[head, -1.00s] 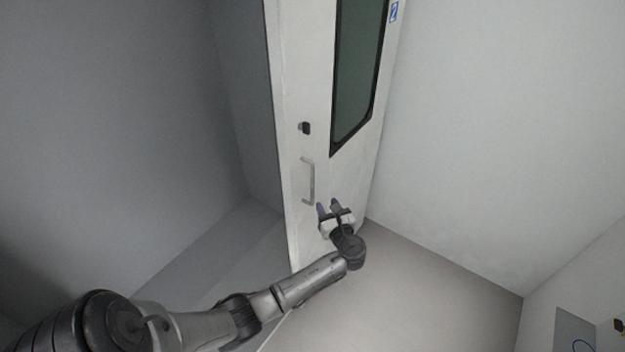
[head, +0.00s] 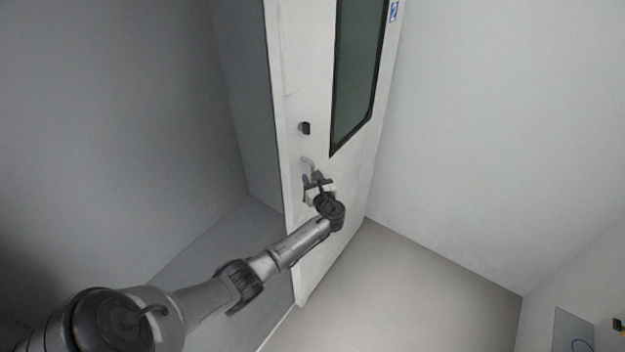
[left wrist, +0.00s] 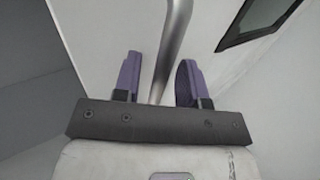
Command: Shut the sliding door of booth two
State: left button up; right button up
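The sliding door (head: 290,90) is a white panel with a dark window (head: 358,75) and a black knob (head: 305,128). A doorway stands open to the left of its edge. Its bar handle (head: 307,163) is partly hidden behind my left gripper (head: 312,182) in the head view. In the left wrist view the handle (left wrist: 170,50) runs between the two purple fingers of the left gripper (left wrist: 159,80). The fingers are apart, with gaps on both sides of the bar. My right gripper is not in view.
A grey wall (head: 110,110) is at the left and a pale wall (head: 510,120) at the right. The floor (head: 400,290) at the lower right is clear. A grey panel with a blue cable (head: 572,330) shows at the lower right corner.

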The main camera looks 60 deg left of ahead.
pick_arm(q)
grip_shut()
dwell(0.4)
